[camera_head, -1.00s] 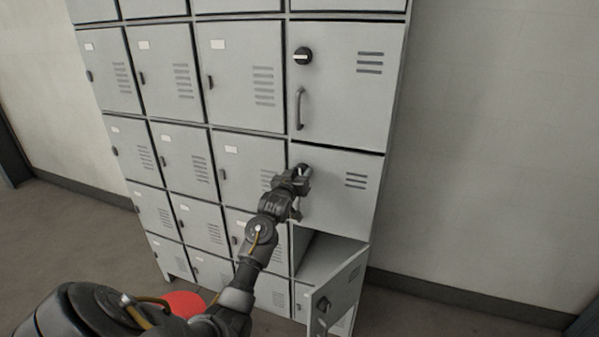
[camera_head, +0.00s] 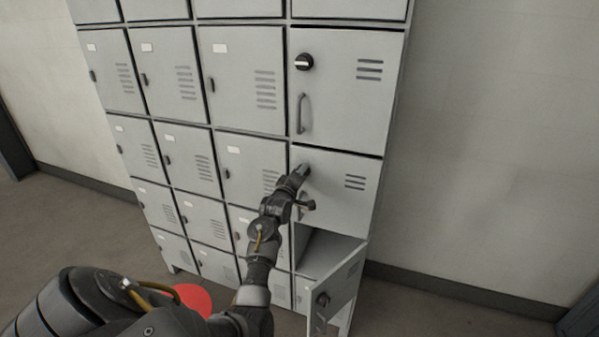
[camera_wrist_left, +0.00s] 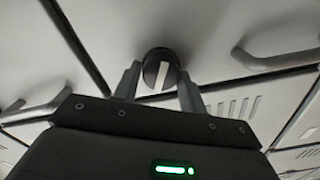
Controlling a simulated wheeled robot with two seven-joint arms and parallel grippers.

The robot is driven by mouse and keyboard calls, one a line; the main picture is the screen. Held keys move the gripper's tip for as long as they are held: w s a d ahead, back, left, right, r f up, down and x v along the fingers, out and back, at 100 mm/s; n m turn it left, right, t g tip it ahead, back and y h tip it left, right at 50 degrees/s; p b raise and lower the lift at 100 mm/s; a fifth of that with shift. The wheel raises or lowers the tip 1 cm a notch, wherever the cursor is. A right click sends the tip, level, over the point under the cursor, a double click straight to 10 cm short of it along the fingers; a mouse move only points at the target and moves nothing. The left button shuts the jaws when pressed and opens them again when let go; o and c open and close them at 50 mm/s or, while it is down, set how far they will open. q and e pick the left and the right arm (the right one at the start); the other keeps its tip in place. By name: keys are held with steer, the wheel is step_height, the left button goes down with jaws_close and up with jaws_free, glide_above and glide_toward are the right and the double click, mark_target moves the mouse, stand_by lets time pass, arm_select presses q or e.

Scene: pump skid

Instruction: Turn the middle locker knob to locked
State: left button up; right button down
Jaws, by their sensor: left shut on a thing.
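The middle locker door (camera_head: 345,205) in the right column is shut. Its knob is covered by my left gripper (camera_head: 300,172) in the head view. The left wrist view shows the round black knob (camera_wrist_left: 158,62) with a pale bar, slightly tilted there. My left gripper (camera_wrist_left: 159,88) has one finger on each side of the knob and is shut on it. The middle door's handle (camera_head: 307,201) is partly hidden behind my gripper. My right gripper is not in view.
The locker above is shut, with a black knob (camera_head: 304,62) and a bar handle (camera_head: 302,113). Smaller lockers fill the left. A red round thing (camera_head: 194,299) is low beside my arm.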

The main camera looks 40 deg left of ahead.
arm_select(q)
steer(key=n+p, duration=0.1)
steer(key=n, duration=0.2)
steer(key=shift+r, duration=0.1)
steer(key=shift+n+p, duration=0.4)
steer(key=shift+n, duration=0.7)
steer(key=o, duration=1)
steer(key=shift+f, duration=0.2)
steer(key=shift+c, duration=0.2)
